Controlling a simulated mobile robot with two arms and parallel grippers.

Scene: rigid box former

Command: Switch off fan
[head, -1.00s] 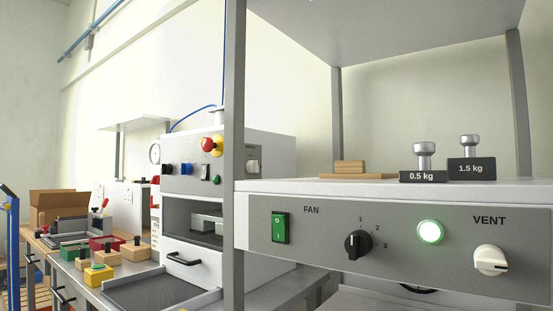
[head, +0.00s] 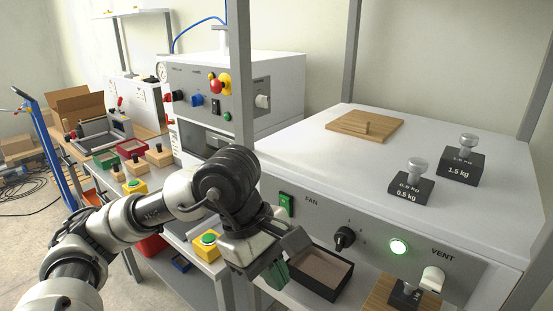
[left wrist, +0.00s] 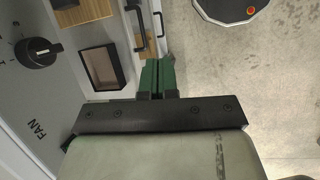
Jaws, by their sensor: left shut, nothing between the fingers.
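The fan switch (head: 286,203) is a green rocker on the grey front panel, left of the FAN label (head: 311,202). In the head view its pressed side is too small to tell. My right gripper is in neither view.
A black selector knob (head: 344,238) and a white VENT knob (head: 432,278) share the panel. Below are a dark open tray (head: 342,275) and a wooden board with a weight. On top sit a wooden board (head: 365,125) and two black weights. A grey post (head: 240,75) stands left of the switch.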

